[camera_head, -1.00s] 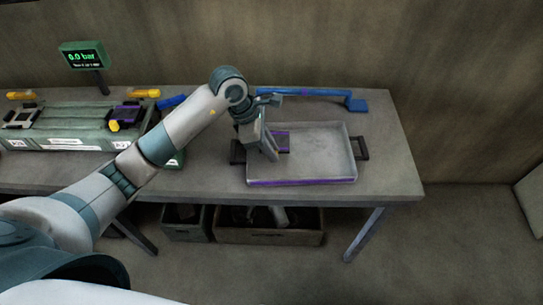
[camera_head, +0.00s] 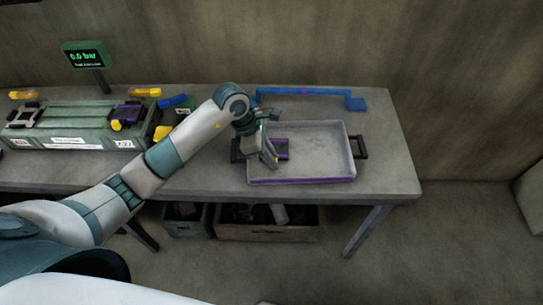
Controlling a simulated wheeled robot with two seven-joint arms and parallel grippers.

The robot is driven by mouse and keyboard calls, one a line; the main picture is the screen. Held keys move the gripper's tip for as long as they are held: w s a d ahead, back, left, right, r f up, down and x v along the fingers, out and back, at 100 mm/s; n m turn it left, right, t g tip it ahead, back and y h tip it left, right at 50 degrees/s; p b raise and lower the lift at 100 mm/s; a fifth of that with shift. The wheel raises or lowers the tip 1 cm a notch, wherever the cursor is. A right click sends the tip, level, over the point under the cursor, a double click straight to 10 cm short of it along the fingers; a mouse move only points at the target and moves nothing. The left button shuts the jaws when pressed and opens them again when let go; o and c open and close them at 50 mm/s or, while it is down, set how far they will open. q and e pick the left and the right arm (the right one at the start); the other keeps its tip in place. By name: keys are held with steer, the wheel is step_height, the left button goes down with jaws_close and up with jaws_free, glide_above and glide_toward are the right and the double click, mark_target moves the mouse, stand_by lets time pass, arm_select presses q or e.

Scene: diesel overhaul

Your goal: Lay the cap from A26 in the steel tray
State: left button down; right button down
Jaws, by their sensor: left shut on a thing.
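The steel tray (camera_head: 320,160) lies on the right part of the bench, a shallow grey tray with dark handles at both ends and a purple stripe on its front rim. My left gripper (camera_head: 274,163) is over the left part of the tray, pointing down. It is shut on a small dark cap with purple edges (camera_head: 283,145), which is partly hidden by the fingers. The cap is low in the tray's left end; I cannot tell whether it touches the tray floor. My right gripper is not in view.
A green engine block (camera_head: 75,142) stands on the left of the bench, with purple and yellow parts on it. A blue bar tool (camera_head: 310,92) lies behind the tray. A green display (camera_head: 85,56) reads 0.0 bar. Crates (camera_head: 268,232) stand under the bench.

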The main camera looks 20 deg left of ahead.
arm_select(q)
steer(key=c, duration=2.1)
jaws_free()
steer(key=shift+f, duration=0.1)
steer(key=o, duration=0.4)
steer(key=shift+r, duration=0.2)
steer(key=shift+a+r, duration=0.1)
steer(key=shift+r, duration=0.05)
steer(key=shift+b+v, duration=1.45)
steer(key=shift+v, duration=4.4)
